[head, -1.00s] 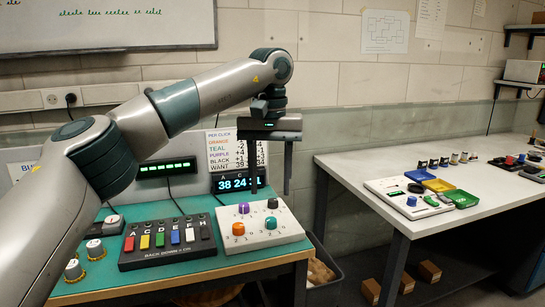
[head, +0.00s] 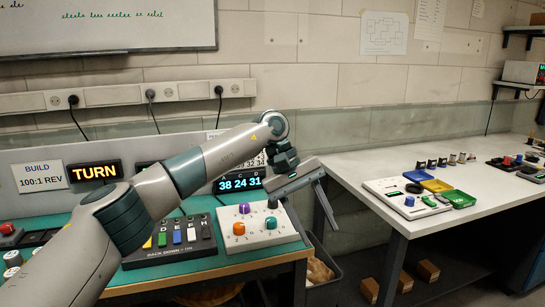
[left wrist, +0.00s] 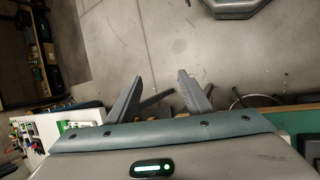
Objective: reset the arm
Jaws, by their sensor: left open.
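My left arm (head: 170,180) comes in from the left and reaches over the green bench. Its gripper (head: 303,214) hangs at the bench's right edge, tilted, with its fingers pointing down and to the right. The two fingers stand apart with nothing between them. In the left wrist view the open fingers (left wrist: 160,92) are seen over bare floor. The white knob board (head: 245,234) lies just left of the gripper, apart from it as far as I can tell. My right gripper is not in view.
The black switch box (head: 170,252) sits left of the knob board, partly behind my arm. A "TURN" display (head: 96,173) and a number display (head: 238,184) stand behind. A white table (head: 400,217) with trays is at right.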

